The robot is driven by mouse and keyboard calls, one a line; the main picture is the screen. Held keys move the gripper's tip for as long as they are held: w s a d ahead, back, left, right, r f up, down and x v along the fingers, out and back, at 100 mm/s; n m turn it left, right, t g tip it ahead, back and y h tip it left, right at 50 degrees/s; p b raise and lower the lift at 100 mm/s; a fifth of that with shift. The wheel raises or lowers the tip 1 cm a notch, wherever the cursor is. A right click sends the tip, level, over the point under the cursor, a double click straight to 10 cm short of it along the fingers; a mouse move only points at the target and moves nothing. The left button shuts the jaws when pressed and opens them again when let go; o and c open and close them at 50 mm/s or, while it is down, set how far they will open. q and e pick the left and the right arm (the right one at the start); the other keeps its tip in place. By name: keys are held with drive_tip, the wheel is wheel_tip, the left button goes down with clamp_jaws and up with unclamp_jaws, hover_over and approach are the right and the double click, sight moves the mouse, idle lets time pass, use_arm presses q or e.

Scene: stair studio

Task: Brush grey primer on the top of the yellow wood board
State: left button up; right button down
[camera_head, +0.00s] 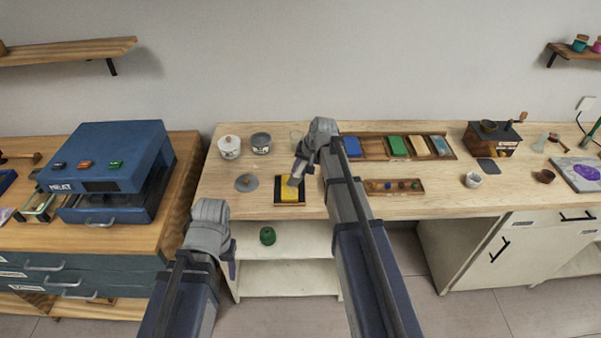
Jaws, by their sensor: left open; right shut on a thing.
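The yellow wood board (290,195) lies on a dark tray (277,203) near the front edge of the light wood bench. My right gripper (297,178) is over the board's top, shut on what looks like a brush, mostly hidden by the gripper. I cannot tell if the bristles touch the board. A grey pot (261,139) with a dark inside, perhaps the primer, stands behind it to the left. A grey disc with a knob (246,183), like a lid, lies left of the board. My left gripper (232,262) is open and empty in front of the bench, low down.
A white lidded pot (229,147) stands beside the grey pot. A wooden tray of coloured blocks (375,147) and a smaller tray with small pieces (394,187) lie to the right. A green object (267,236) sits on the shelf below. A blue machine (110,165) stands left.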

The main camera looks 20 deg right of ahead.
drive_tip(key=shift+w, duration=0.1)
drive_tip(key=shift+w+d, duration=0.25)
drive_tip(key=shift+w, duration=0.5)
drive_tip(key=shift+w+d, duration=0.25)
drive_tip(key=shift+w, duration=0.5)
drive_tip(key=shift+w+d, duration=0.25)
drive_tip(key=shift+w, duration=0.5)
drive_tip(key=shift+w+d, duration=0.2)
drive_tip(key=shift+w, duration=0.55)
drive_tip(key=shift+s+a+r, duration=0.1)
drive_tip(key=shift+s+a, duration=0.35)
drive_tip(key=shift+s, duration=0.55)
drive_tip(key=shift+s+a+f, duration=0.1)
drive_tip(key=shift+s+a, duration=0.35)
drive_tip(key=shift+s, duration=0.5)
drive_tip(key=shift+s+a+r, duration=0.1)
drive_tip(key=shift+s+a, duration=0.35)
drive_tip(key=shift+s, duration=0.55)
drive_tip(key=shift+s, duration=0.1)
drive_tip(key=shift+s+a, duration=0.25)
drive_tip(key=shift+s, duration=0.5)
drive_tip(key=shift+s+a, duration=0.2)
drive_tip(key=shift+s, duration=0.5)
